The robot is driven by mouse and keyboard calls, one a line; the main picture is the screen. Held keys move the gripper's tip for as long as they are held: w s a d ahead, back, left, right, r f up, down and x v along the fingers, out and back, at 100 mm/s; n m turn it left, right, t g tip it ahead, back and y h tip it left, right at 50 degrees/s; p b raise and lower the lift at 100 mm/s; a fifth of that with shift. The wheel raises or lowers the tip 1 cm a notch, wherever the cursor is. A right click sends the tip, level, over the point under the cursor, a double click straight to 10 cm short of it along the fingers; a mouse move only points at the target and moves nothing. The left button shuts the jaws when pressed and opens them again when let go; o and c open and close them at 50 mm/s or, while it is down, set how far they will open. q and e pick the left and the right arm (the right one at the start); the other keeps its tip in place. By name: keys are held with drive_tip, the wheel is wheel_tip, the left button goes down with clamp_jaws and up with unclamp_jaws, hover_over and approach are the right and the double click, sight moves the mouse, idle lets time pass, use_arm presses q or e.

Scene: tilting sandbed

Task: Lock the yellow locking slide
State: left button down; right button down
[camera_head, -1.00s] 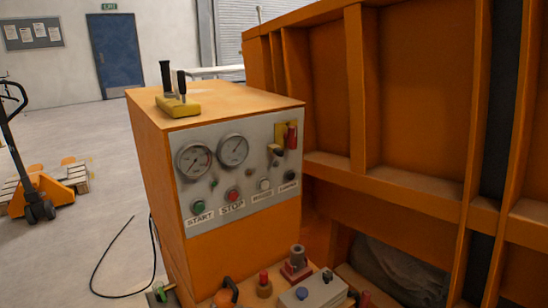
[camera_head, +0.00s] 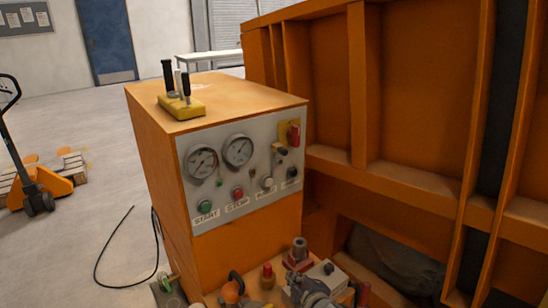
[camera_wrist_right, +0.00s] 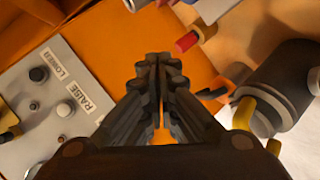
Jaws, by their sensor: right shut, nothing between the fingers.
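No part is clearly marked as the locking slide. A yellow block (camera_head: 181,107) with upright black-handled levers sits on top of the orange console. A yellow plate (camera_head: 283,134) with a red handle (camera_head: 295,135) is at the panel's upper right. The right wrist view shows a small yellow part (camera_wrist_right: 243,113) beside a dark grey cylinder (camera_wrist_right: 283,85). My left gripper is not in view.
The console panel (camera_head: 240,205) has gauges and buttons; its RAISE and LOWER labels show in the right wrist view (camera_wrist_right: 75,90). Several small fittings, including a red-topped one (camera_head: 267,272), crowd the ledge below. A large orange frame (camera_head: 425,100) blocks the right.

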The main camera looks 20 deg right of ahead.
sight(280, 149)
drive_tip(key=w+a+r+n+t+y, duration=0.1)
drive_tip(key=w+r+n+t, duration=0.2)
drive_tip(key=r, duration=1)
drive_tip(key=w+a+r+n+t+y+p, duration=0.1)
drive_tip(key=w+a+r+n+t, duration=0.1)
drive_tip(key=r, duration=1.2)
drive_tip(key=w+n+t, duration=0.1)
drive_tip(key=w+n, duration=0.1)
drive_tip(key=n, duration=0.1)
drive_tip(key=shift+w+a+r, duration=0.1)
drive_tip(key=shift+w, duration=0.05)
drive_tip(key=w+d+p, duration=0.2)
drive_tip(key=w+p, duration=0.1)
drive_tip(key=w, duration=0.8)
drive_tip(key=shift+d+r+p, duration=0.3)
drive_tip(key=shift+d+r, duration=0.05)
drive_tip(key=shift+r, duration=0.1)
drive_tip(key=shift+w, duration=0.1)
